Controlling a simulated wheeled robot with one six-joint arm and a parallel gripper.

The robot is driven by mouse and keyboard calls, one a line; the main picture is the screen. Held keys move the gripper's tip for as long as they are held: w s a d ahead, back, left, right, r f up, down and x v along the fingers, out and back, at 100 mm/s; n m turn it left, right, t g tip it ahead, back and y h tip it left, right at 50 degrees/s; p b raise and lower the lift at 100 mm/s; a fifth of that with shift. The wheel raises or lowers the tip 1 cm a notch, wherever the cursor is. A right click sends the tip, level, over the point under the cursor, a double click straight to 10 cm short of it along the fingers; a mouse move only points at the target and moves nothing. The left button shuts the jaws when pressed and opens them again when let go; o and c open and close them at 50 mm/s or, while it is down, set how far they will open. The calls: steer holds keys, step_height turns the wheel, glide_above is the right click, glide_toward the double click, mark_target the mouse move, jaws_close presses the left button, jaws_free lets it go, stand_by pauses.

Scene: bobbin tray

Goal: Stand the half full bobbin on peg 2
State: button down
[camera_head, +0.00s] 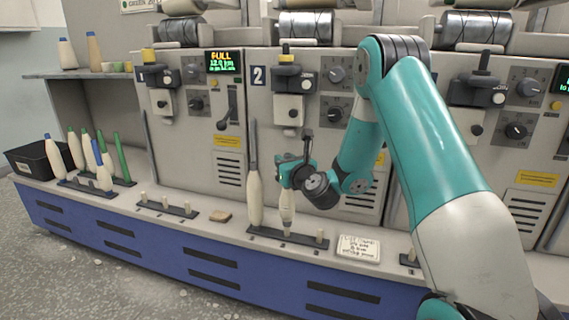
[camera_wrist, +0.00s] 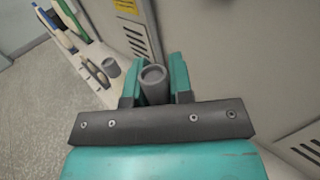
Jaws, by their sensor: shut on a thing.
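My gripper (camera_head: 288,174) is shut on a pale bobbin (camera_head: 287,209), held upright over the middle of a dark peg rack (camera_head: 262,234). I cannot tell whether its lower end is around the middle peg or just above it. In the wrist view, the grey open top of the held bobbin (camera_wrist: 153,76) sits between the teal fingers of my gripper (camera_wrist: 155,84). The rack's right peg (camera_head: 320,235) is bare.
A written card (camera_head: 358,248) lies right of the rack. Several bobbins (camera_head: 102,172) and a black bin (camera_head: 30,160) stand far left. Machine panels (camera_head: 258,110) rise close behind.

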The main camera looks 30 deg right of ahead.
steer(key=shift+f+b, duration=1)
steer(key=shift+f, duration=0.35)
steer(key=shift+f+b, duration=0.3)
steer(key=shift+f, duration=0.3)
stand_by(0.6)
steer(key=c, duration=1.3)
jaws_free()
steer(key=shift+s+f+b, duration=0.15)
steer(key=shift+s+b, duration=0.3)
steer(key=shift+b, duration=0.2)
steer(key=s+a+b, duration=0.1)
steer(key=s+b, duration=0.7)
steer(key=s, duration=0.2)
steer(key=shift+a+r+b, duration=0.2)
steer(key=shift+a+b, duration=0.05)
steer(key=shift+b, duration=0.05)
